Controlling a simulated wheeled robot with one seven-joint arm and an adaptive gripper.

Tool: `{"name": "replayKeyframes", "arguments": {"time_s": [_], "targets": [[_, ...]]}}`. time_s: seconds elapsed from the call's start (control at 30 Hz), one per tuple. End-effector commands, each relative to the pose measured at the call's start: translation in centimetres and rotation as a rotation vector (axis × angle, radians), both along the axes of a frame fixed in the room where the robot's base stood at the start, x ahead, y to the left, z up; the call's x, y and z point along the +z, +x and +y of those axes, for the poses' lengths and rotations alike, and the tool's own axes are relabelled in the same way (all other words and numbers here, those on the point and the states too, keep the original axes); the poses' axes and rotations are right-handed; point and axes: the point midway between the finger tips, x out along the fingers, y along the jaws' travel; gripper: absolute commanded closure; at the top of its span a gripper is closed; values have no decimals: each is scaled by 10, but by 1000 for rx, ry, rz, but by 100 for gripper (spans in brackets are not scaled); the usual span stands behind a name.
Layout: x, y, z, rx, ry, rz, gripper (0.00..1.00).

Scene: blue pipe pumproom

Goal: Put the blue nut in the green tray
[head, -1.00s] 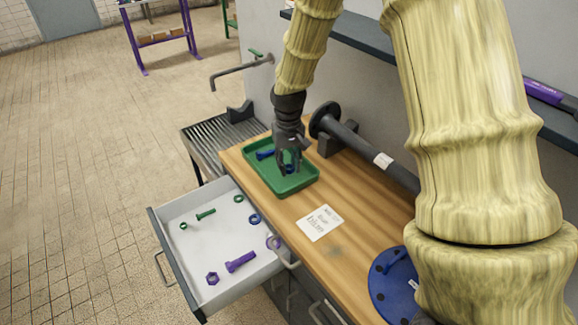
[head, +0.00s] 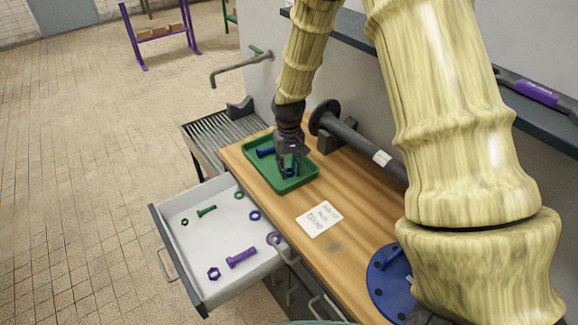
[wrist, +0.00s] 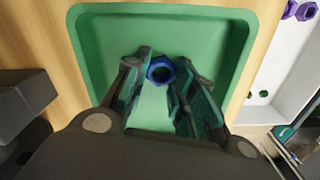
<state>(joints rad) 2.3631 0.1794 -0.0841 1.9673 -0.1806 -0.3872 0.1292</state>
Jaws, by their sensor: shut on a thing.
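The green tray (head: 306,183) sits on the far end of the wooden bench. My gripper (head: 288,173) points down into it, its fingertips within the rim. In the wrist view, the blue nut (wrist: 160,70) is between the fingertips of my gripper (wrist: 160,76), and the gripper is shut on it. The green tray floor (wrist: 152,118) shows close behind the nut; I cannot tell whether the nut touches it. In the head view the fingers partly cover the nut. A blue bolt (head: 265,152) lies in the tray, left of my gripper.
An open drawer (head: 200,245) holds a purple bolt (head: 241,257), a green bolt (head: 206,211), and several nuts and washers. A dark flanged pipe (head: 350,143) lies right of the tray. A paper label (head: 320,218) and a blue flange (head: 385,285) are nearer on the bench.

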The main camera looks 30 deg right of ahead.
Motion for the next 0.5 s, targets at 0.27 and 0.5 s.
{"name": "replayKeyframes", "arguments": {"time_s": [0.27, 0.5], "targets": [[-1, 0, 0, 0, 0, 0, 52], [2, 0, 0, 0, 0, -1, 52]]}}
